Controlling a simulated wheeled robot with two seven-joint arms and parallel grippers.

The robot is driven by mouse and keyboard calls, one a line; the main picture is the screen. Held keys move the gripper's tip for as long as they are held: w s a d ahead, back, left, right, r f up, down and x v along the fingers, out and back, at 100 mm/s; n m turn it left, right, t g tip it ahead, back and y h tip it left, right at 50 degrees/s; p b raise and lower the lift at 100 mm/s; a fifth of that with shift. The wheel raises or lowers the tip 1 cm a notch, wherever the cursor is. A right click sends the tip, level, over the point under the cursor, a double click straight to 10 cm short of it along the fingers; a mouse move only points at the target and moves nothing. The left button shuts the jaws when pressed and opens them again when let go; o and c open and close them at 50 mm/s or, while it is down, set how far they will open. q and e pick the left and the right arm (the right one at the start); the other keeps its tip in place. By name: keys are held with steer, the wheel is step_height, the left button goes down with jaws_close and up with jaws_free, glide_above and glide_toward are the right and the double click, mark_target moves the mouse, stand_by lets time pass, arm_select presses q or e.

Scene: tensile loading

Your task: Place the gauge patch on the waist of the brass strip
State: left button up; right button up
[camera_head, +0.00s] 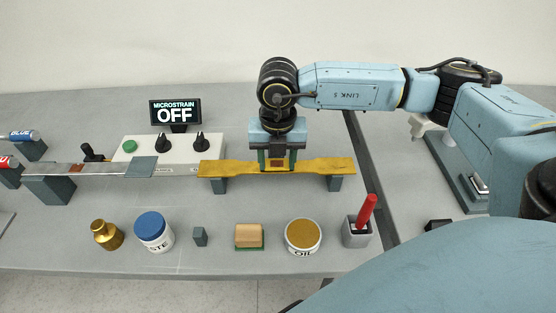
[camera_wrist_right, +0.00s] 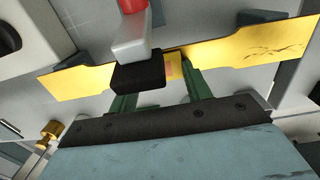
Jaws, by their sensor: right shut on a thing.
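The brass strip (camera_head: 330,166) lies left to right across two dark supports, with its narrow waist in the middle. My right gripper (camera_head: 277,161) points down at the waist, its green fingers on either side of a small reddish-brown gauge patch (camera_head: 277,164). It is shut on the patch. In the right wrist view the brass strip (camera_wrist_right: 250,46) runs across behind the fingers (camera_wrist_right: 160,92), and a pinkish part of the patch (camera_wrist_right: 172,69) shows between them. Whether the patch touches the brass cannot be told. My left gripper is not in view.
A white control box (camera_head: 170,152) and an OFF display (camera_head: 175,112) stand behind left. A steel strip (camera_head: 105,168) lies left. In front are a blue-lidded jar (camera_head: 152,228), an oil pot (camera_head: 303,236) and a grey holder (camera_head: 356,233) with a red handle.

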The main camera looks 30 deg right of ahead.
mark_target(277, 165)
steer(key=o, duration=0.6)
steer(key=shift+s+a+f, duration=0.1)
steer(key=shift+s+f, duration=0.25)
steer(key=shift+f, duration=0.45)
steer(key=o, duration=0.3)
steer(key=shift+w+a, duration=0.1)
steer(key=shift+w, duration=0.05)
steer(key=shift+w+d+r+p, duration=0.1)
steer(key=shift+d+r+p, duration=0.1)
steer(key=shift+r+p, duration=0.5)
step_height(277, 165, up, 12)
steer(key=shift+w+r, duration=0.1)
